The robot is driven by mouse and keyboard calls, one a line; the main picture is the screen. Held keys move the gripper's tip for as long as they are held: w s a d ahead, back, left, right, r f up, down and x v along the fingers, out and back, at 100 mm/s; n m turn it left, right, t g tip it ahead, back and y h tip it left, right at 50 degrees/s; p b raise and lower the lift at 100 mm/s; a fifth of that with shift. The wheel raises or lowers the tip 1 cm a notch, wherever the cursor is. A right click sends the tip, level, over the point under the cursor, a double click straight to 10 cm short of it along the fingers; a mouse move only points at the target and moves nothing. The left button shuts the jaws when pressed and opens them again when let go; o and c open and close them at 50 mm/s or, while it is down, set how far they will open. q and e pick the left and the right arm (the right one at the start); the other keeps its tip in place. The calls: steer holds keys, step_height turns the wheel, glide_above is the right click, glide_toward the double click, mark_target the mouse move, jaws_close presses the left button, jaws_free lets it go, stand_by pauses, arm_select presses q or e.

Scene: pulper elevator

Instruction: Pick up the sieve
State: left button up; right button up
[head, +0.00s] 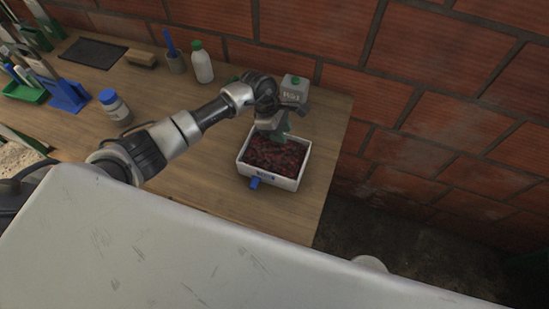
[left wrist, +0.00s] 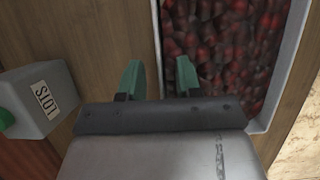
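I cannot make out a thing that is clearly a sieve in either view. A white tray (head: 270,182) full of dark red cherries (head: 276,156) sits on the wooden table near its right end, with a blue piece (head: 255,182) at its front. My left gripper (head: 283,138) is over the tray's back part. My right gripper is not in view.
A labelled grey carton (head: 294,90) stands behind the tray and shows in the left wrist view (left wrist: 35,105). A white bottle (head: 202,66), a blue-lidded jar (head: 113,104) and a brush (head: 141,58) stand left. A brick wall (head: 440,90) closes the back.

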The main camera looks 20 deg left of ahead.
arm_select(q)
steer(key=shift+f, duration=0.1)
jaws_close()
stand_by(0.5)
